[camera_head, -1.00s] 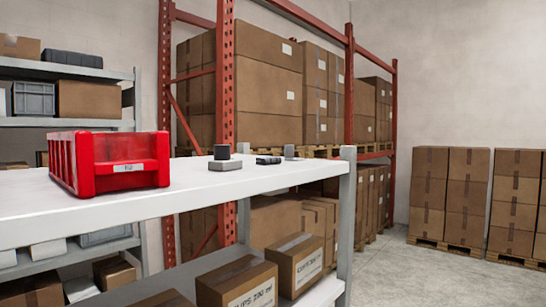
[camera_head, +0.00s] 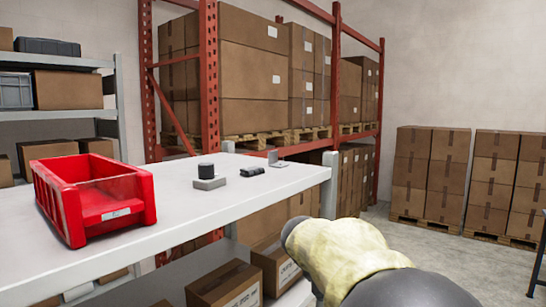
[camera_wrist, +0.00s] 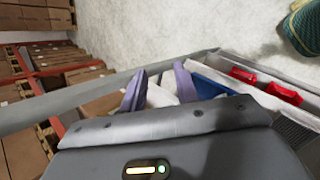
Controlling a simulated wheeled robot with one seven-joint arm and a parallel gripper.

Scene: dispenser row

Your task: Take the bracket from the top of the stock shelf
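The stock shelf (camera_head: 150,212) has a white top board and fills the left and middle of the head view. A small grey L-shaped piece, which looks like the bracket (camera_head: 274,157), stands on the top near its far right corner, one plate upright. My arm shows at the lower right of the head view, in front of the shelf; the fingers cannot be made out there. In the wrist view my gripper (camera_wrist: 160,88) has its two purple-grey fingers apart, with nothing seen held between them. I cannot make out the bracket in the wrist view.
On the top also stand a red bin (camera_head: 92,198), a grey block with a black cylinder (camera_head: 207,175) and a small black part (camera_head: 252,171). Cartons (camera_head: 226,283) sit on the level below. A red pallet rack (camera_head: 208,80) stands behind.

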